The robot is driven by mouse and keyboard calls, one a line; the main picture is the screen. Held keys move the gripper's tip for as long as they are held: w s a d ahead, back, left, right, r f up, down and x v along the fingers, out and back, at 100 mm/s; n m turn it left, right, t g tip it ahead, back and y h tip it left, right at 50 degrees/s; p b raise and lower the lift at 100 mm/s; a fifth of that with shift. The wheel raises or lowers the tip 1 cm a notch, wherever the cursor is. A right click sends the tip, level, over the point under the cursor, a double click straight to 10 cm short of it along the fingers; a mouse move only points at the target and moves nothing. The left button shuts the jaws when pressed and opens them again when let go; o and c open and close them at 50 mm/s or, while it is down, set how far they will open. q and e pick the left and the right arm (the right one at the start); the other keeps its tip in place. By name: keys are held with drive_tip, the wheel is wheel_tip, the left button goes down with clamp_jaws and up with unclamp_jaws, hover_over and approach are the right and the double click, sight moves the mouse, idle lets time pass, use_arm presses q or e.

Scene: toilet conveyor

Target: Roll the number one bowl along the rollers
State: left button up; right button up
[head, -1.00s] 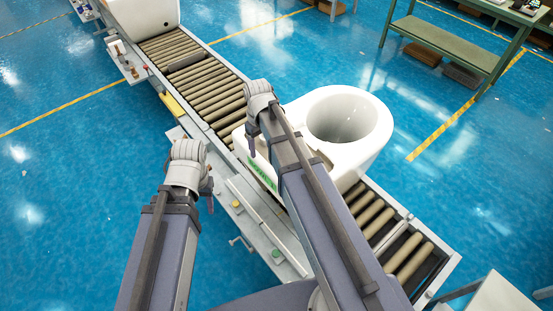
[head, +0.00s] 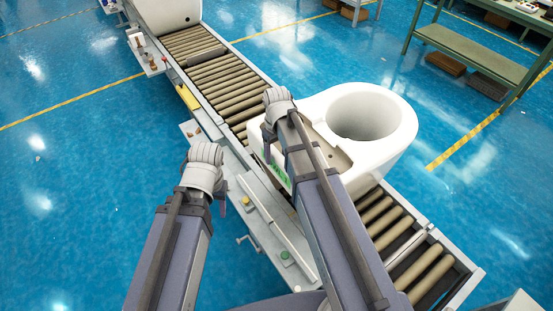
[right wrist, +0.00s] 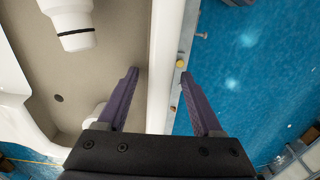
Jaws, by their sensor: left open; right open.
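A white toilet bowl (head: 397,140) stands on the roller conveyor, its round opening toward the right. Green marking shows on its near-left side, partly hidden by my right arm; I cannot read a number. My right gripper (head: 268,150) is at the bowl's left end, over the squared rear part. In the right wrist view, my right gripper (right wrist: 157,78) is open, with a white wall of the bowl (right wrist: 164,50) running between its fingers. Contact cannot be told. My left gripper (head: 220,198) is open and empty, apart from the bowl, over the conveyor's near side.
The roller conveyor (head: 225,85) runs from upper left to lower right, with bare rollers on both sides of the bowl. A second white bowl (head: 168,14) stands at its far end. A ledge with buttons (head: 285,254) lines the near side. A green workbench (head: 470,62) stands upper right.

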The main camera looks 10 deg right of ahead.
drive_tip(key=shift+f, duration=0.1)
drive_tip(key=shift+c, duration=0.4)
clamp_jaws()
idle(1.0)
